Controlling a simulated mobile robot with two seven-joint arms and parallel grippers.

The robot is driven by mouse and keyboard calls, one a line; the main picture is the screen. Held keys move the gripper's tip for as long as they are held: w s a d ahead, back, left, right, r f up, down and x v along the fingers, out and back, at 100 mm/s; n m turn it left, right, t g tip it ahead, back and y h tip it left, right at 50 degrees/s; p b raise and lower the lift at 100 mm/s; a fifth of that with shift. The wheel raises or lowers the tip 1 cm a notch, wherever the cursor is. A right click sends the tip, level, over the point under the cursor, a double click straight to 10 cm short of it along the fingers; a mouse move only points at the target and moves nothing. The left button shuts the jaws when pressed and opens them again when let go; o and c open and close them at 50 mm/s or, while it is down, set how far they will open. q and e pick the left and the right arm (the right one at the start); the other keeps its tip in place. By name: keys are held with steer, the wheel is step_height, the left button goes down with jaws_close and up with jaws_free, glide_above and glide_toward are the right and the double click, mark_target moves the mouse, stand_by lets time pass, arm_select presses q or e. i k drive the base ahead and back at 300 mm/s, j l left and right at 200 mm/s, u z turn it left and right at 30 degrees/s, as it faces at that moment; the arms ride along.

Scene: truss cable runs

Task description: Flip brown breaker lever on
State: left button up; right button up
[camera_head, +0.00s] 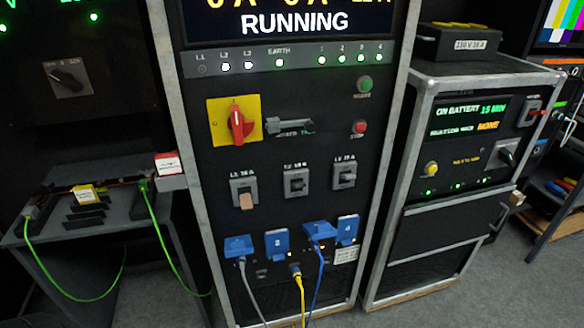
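The brown breaker lever (246,201) sticks out at the lower part of the left breaker, labelled L1, on the front panel of the tall rack. It points down. Two other breakers with dark levers stand to its right, the middle breaker (296,183) and the right breaker (344,176). Above, the L1 lamp (201,69) looks dark, while the L2 lamp (225,67) and L3 lamp (248,66) are lit. The display reads RUNNING. Neither of my grippers is in view.
A red rotary switch (237,124) on a yellow plate sits above the breakers. Blue sockets (275,243) with hanging cables are below. A smaller rack (450,165) stands at right and a grey bench (110,220) at left. The space before the breakers is clear.

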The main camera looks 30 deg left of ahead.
mark_target(246, 200)
steer(key=u, duration=1.3)
